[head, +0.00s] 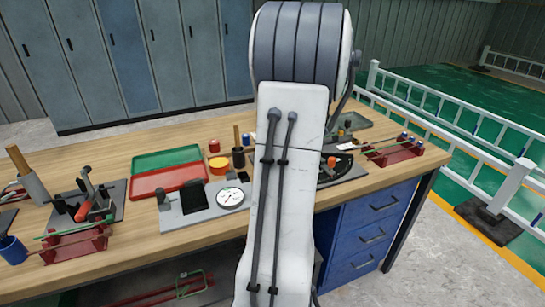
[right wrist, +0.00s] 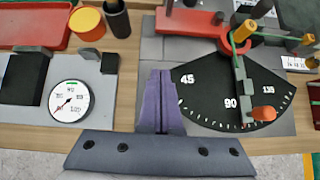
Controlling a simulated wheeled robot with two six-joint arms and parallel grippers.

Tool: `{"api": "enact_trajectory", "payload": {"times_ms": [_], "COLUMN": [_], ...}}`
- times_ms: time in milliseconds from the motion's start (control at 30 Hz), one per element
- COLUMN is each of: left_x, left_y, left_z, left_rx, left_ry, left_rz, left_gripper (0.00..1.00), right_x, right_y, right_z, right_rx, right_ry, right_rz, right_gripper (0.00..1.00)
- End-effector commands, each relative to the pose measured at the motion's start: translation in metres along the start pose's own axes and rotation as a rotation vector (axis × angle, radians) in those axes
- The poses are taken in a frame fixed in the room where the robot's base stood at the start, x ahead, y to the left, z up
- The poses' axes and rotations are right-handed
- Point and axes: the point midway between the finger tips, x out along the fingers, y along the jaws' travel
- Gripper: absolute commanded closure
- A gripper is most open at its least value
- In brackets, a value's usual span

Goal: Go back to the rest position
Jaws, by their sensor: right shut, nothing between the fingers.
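My right gripper (right wrist: 161,76) shows in the right wrist view with its two purple fingers together and nothing between them. It is above the front part of the workbench, between a white dial gauge (right wrist: 70,97) on its left and a black angle plate (right wrist: 205,97) marked 45, 90 and 135 on its right. In the head view a white and grey link of my own arm fills the middle and hides the bench behind it; the right gripper cannot be seen there. My left gripper is in neither view.
The wooden workbench (head: 120,253) holds a green tray (head: 168,158), a red tray (head: 165,181), an orange-lidded round tub (head: 219,165), red racks (head: 75,245) and tools. Blue drawers (head: 372,229) stand under its right end. Lockers (head: 58,60) are behind; white railings (head: 440,112) are at right.

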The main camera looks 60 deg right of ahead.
Motion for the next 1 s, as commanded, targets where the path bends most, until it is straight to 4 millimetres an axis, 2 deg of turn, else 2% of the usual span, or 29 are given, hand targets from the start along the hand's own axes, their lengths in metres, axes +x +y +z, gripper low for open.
{"api": "enact_trajectory", "payload": {"times_ms": [33,133,433,500,567,667,767,800,867,900,1000], "left_x": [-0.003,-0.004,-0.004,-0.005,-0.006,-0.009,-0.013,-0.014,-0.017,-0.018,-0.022], "left_y": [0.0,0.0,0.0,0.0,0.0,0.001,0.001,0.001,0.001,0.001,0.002], "left_z": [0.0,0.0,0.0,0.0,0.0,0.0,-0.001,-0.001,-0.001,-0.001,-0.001], "left_rx": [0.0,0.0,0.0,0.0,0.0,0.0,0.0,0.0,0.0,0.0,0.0], "left_ry": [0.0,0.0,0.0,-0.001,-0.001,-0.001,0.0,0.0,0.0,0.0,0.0], "left_rz": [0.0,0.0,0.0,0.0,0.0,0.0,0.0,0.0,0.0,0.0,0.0], "left_gripper": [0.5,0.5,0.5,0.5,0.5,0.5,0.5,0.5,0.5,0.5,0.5], "right_x": [-0.007,-0.014,-0.015,-0.015,-0.014,-0.016,-0.026,-0.033,-0.046,-0.057,-0.091], "right_y": [0.0,0.0,0.003,0.013,0.031,0.084,0.159,0.189,0.233,0.261,0.325], "right_z": [0.001,0.001,0.0,0.003,0.006,0.015,0.015,0.012,0.003,-0.005,-0.033], "right_rx": [0.001,-0.001,-0.006,-0.039,-0.104,-0.305,-0.596,-0.725,-0.918,-1.052,-1.398], "right_ry": [-0.001,0.0,0.001,0.002,0.004,0.004,-0.005,-0.014,-0.032,-0.048,-0.106], "right_rz": [-0.001,0.0,0.005,0.022,0.056,0.154,0.297,0.359,0.452,0.516,0.681], "right_gripper": [1.0,1.0,1.0,1.0,1.0,1.0,1.0,1.0,1.0,1.0,1.0]}}
